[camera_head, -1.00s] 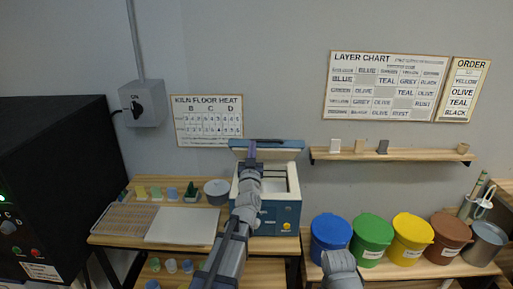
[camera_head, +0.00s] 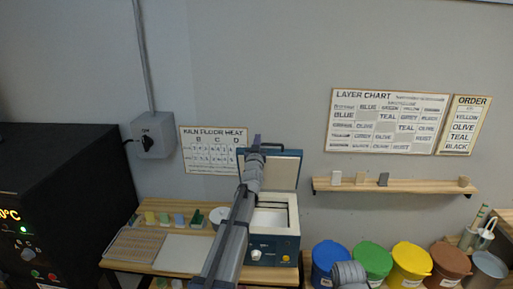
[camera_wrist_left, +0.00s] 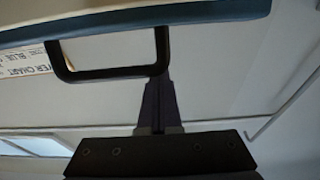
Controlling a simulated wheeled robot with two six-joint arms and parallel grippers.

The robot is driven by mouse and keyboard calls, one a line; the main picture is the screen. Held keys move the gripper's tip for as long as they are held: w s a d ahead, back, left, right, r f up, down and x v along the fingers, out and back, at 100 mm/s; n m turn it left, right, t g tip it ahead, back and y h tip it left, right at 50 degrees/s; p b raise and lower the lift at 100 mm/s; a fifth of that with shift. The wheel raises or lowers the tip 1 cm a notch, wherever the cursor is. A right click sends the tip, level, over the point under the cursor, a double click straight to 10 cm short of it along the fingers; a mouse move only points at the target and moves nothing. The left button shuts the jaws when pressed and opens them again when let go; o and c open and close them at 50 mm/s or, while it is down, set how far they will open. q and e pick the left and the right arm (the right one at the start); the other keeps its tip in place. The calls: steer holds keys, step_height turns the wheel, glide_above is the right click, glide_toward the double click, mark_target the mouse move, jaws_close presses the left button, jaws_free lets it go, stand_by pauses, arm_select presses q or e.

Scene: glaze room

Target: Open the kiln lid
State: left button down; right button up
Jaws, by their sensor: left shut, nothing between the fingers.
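The small blue kiln (camera_head: 272,247) stands on the wooden bench, and its white chamber shows open from above. Its lid (camera_head: 284,169) stands raised at the back, close to upright. My left gripper (camera_head: 256,142) is at the lid's top edge, beside the black handle. In the left wrist view the shut fingers (camera_wrist_left: 160,92) are empty and reach up to one end of the black handle (camera_wrist_left: 112,73), under the blue lid edge (camera_wrist_left: 215,16). I cannot tell whether they touch it. My left arm hides part of the kiln's left side.
A pale board (camera_head: 183,254) and small coloured pieces lie left of the kiln. A black furnace (camera_head: 50,195) fills the far left. Blue (camera_head: 328,262), green (camera_head: 373,261) and yellow (camera_head: 411,260) buckets stand right. A shelf (camera_head: 400,187) is on the wall.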

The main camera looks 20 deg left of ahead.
arm_select(q)
steer(key=shift+p+x, duration=0.4)
steer(key=shift+x, duration=1.75)
arm_select(e)
steer(key=shift+r, duration=0.55)
arm_select(q)
steer(key=shift+r, duration=0.1)
steer(key=shift+s, duration=0.1)
